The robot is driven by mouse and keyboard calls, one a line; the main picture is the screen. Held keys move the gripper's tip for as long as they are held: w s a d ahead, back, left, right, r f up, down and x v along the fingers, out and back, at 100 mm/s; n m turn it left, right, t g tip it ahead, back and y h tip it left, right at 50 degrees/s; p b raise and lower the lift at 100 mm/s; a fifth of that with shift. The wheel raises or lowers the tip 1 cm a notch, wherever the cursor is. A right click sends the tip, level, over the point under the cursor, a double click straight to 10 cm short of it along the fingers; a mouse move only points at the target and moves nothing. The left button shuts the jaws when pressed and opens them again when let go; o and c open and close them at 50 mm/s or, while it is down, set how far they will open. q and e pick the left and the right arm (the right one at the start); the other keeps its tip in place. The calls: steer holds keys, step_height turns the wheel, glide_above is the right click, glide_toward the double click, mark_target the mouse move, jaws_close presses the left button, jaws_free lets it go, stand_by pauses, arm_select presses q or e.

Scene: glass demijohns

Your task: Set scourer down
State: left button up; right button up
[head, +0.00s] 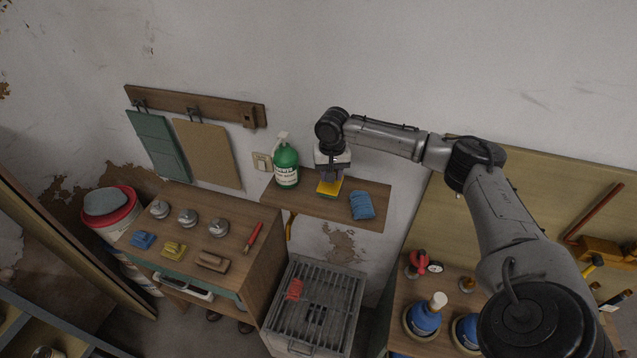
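A yellow sponge scourer (328,188) with a dark green side is on or just above the wooden wall shelf (308,203), between a green spray bottle (286,165) and a blue folded cloth (362,206). My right gripper (329,179) points down directly over the scourer, with its fingers at the scourer's top. The fingers are small and partly hidden by the gripper body, so I cannot tell whether they are closed on it. I cannot tell whether the scourer touches the shelf. My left gripper is not in view.
A grey slatted crate (315,305) with a red item stands below the shelf. Blue demijohns (424,318) stand at lower right. Boards hang on the back wall.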

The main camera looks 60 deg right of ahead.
steer(key=w+f, duration=0.1)
steer(key=f, duration=0.1)
steer(key=w+f, duration=0.1)
steer(key=f, duration=0.1)
steer(key=w+f+p, duration=0.1)
steer(key=w+f, duration=0.1)
steer(key=shift+a, duration=0.2)
steer(key=shift+f, duration=0.2)
steer(key=o, duration=0.8)
steer(key=shift+f, duration=0.1)
